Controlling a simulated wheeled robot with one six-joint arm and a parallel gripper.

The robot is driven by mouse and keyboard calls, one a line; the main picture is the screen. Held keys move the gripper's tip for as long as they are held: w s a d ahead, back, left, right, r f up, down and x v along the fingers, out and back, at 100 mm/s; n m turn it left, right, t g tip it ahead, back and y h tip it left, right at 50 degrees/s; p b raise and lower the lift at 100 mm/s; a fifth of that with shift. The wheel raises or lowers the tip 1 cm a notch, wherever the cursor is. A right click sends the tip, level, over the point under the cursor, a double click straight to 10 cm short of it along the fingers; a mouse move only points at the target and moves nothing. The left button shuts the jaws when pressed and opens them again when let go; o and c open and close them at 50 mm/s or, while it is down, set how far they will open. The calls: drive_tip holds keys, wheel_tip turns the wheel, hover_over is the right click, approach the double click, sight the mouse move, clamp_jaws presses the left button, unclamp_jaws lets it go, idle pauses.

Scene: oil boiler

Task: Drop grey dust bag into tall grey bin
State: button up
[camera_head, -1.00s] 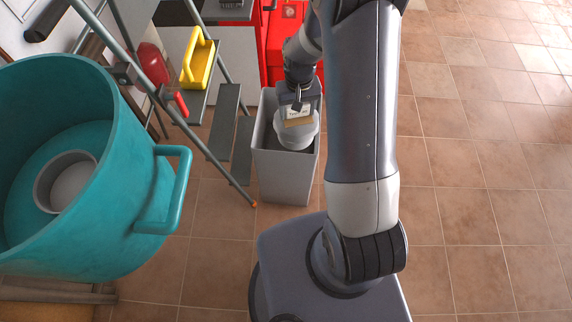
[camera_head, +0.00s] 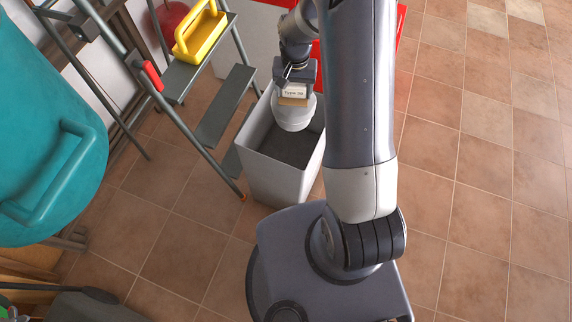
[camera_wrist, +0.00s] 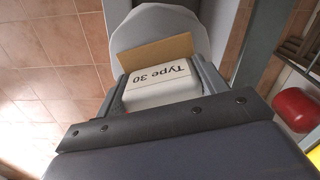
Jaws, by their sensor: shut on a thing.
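The pale grey dust bag (camera_head: 293,112) has a cardboard collar and a "Type 30" label. My gripper (camera_head: 294,82) is shut on its collar end, and the bag hangs below the jaws. In the head view the bag overlaps the back right part of the opening of the tall grey bin (camera_head: 272,178). The bin stands upright on the floor, with a dark inside; I cannot tell whether the bag's lower end is below the rim. In the wrist view the bag (camera_wrist: 160,25) and its label show beyond my gripper (camera_wrist: 165,88).
A step ladder (camera_head: 226,105) stands just left of the bin, with a yellow tray-like caddy (camera_head: 200,38) on it. Red furniture (camera_head: 398,40) is behind my arm. The tiled floor at right is clear.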

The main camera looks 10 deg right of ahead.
sight(293, 102)
drive_tip(key=shift+w+f+b, duration=0.1)
drive_tip(key=shift+f+b, duration=1.95)
drive_tip(key=shift+f, duration=1)
drive_tip(key=o, duration=1.7)
drive_tip(key=shift+o, duration=0.2)
drive_tip(key=shift+r, duration=0.1)
wheel_tip(293, 102, up, 11)
drive_tip(key=shift+f+p, duration=0.15)
drive_tip(key=shift+p, duration=0.35)
